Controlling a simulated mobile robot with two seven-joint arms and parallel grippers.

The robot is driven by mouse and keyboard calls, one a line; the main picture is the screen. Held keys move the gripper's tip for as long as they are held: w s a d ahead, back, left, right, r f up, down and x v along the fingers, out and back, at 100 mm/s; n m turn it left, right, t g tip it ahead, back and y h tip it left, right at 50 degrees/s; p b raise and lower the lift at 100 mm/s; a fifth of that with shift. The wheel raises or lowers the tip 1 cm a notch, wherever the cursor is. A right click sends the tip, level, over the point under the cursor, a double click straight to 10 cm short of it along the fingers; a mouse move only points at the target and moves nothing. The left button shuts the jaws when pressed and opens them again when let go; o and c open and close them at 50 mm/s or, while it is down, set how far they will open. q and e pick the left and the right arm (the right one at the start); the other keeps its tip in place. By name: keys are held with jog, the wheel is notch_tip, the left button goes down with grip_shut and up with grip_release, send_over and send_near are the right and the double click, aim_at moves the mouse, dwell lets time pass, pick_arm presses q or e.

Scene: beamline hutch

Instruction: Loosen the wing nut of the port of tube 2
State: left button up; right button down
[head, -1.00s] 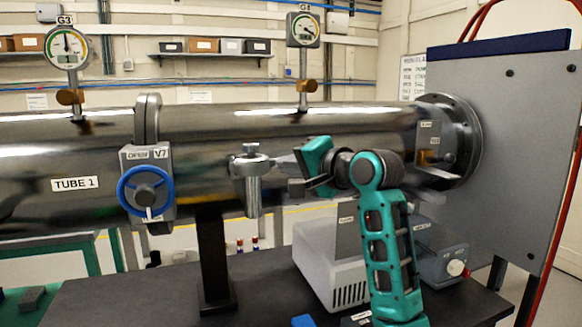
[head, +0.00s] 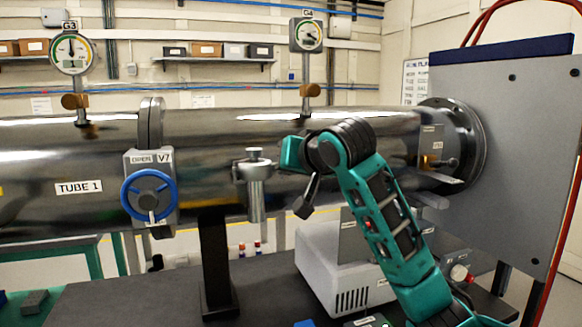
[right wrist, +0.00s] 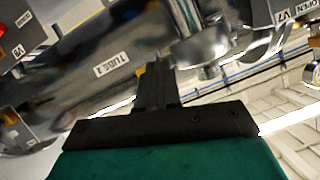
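The silver port (head: 255,185) with a flat-topped fitting (head: 255,154) stands on the front of tube 2 (head: 375,122), right of valve V7. I cannot make out the nut's wings. My right gripper (head: 303,209) is right of the port, apart from it, its dark fingers pointing down. In the right wrist view the fingers of my right gripper (right wrist: 154,72) are together, with nothing seen between them; a shiny round metal fitting (right wrist: 203,48) is beyond them to the right. My left gripper is out of view.
Valve V7 with its blue handwheel (head: 147,196) is left of the port. Gauges G3 (head: 71,53) and G4 (head: 307,35) stand above the tubes. A black post (head: 216,265) and a light grey box (head: 335,275) are below. A grey plate (head: 510,150) stands at right.

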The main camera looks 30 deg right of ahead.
jog(key=shift+r+n+h, duration=0.15)
jog(key=shift+n+h, duration=0.35)
jog(key=shift+n, duration=0.1)
dwell(0.3)
jog(key=c, duration=1.4)
grip_release()
jog(key=shift+w+a, duration=0.1)
jog(key=shift+w, duration=0.1)
jog(key=shift+o, duration=0.4)
jog(key=shift+s+f, duration=0.1)
jog(key=shift+f, duration=0.1)
